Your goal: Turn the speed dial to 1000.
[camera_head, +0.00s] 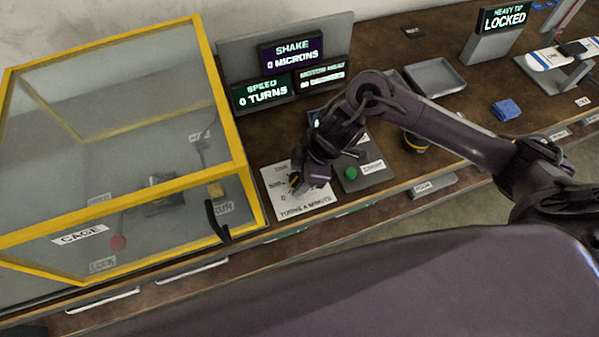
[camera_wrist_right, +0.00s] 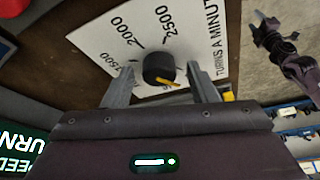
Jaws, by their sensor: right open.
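The speed dial is a black knob (camera_wrist_right: 157,66) with a yellow pointer, on a white plate (camera_wrist_right: 95,40) marked 1500, 2000, 2500 and "TURNS A MINUTE". The pointer aims to the lower right in the wrist view, away from those numbers. My right gripper (camera_wrist_right: 160,72) is open, with one finger on each side of the knob; contact cannot be told. In the head view, my right gripper (camera_head: 301,184) covers the knob over the plate (camera_head: 315,204). The speed display (camera_head: 263,93) reads 0 TURNS. My left gripper (camera_wrist_right: 268,30) shows small in the wrist view.
A yellow-framed clear cage (camera_head: 243,190) with a black handle (camera_head: 217,222) stands left of the plate. A green button (camera_head: 351,172) is close on the right. Displays stand behind; SHAKE (camera_head: 291,54) reads 0 MICRONS. A grey tray (camera_head: 436,77) lies farther right.

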